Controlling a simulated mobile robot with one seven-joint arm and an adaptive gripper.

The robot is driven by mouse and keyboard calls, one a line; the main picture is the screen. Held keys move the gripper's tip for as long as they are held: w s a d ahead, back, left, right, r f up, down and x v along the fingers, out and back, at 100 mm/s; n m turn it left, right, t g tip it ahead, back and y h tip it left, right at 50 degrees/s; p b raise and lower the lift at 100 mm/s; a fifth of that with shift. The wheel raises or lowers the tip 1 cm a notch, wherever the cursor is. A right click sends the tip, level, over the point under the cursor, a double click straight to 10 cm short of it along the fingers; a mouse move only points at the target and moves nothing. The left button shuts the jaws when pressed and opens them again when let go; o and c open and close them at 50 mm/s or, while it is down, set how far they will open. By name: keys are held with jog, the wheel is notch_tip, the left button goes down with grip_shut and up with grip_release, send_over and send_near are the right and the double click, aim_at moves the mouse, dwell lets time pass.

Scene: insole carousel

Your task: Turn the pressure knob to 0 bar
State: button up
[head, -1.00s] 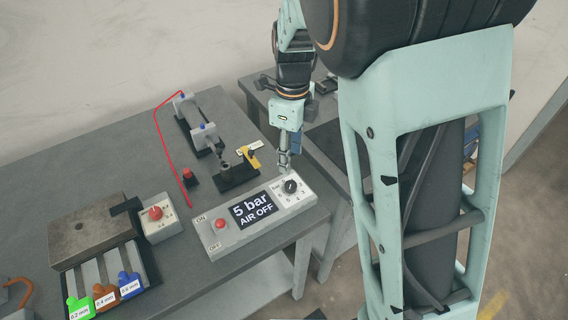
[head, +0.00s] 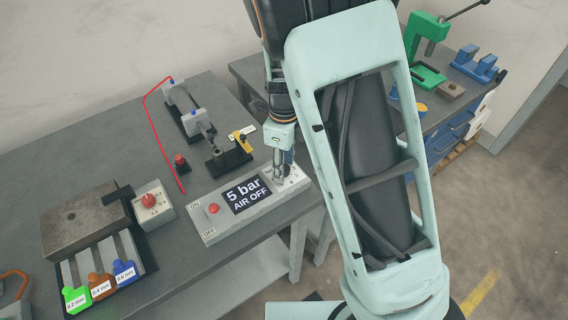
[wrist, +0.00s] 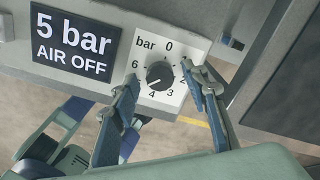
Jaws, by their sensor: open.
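The pressure knob (wrist: 159,75) is a black round knob on a white dial plate marked "bar" with numbers around it, 0 at the top. In the wrist view its pale pointer mark faces the lower left, away from 0. The display (wrist: 72,44) beside it reads "5 bar AIR OFF"; it also shows in the head view (head: 246,194). My gripper (wrist: 163,85) is open, with one finger on each side of the knob; I cannot tell whether either touches it. In the head view my gripper (head: 279,179) stands over the right end of the control box (head: 222,230) and hides most of the knob.
A yellow-handled valve part (head: 240,142) and a small red button (head: 180,161) stand behind the box. Another red-button box (head: 152,208) is to the left. The table edge runs close in front.

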grip_shut()
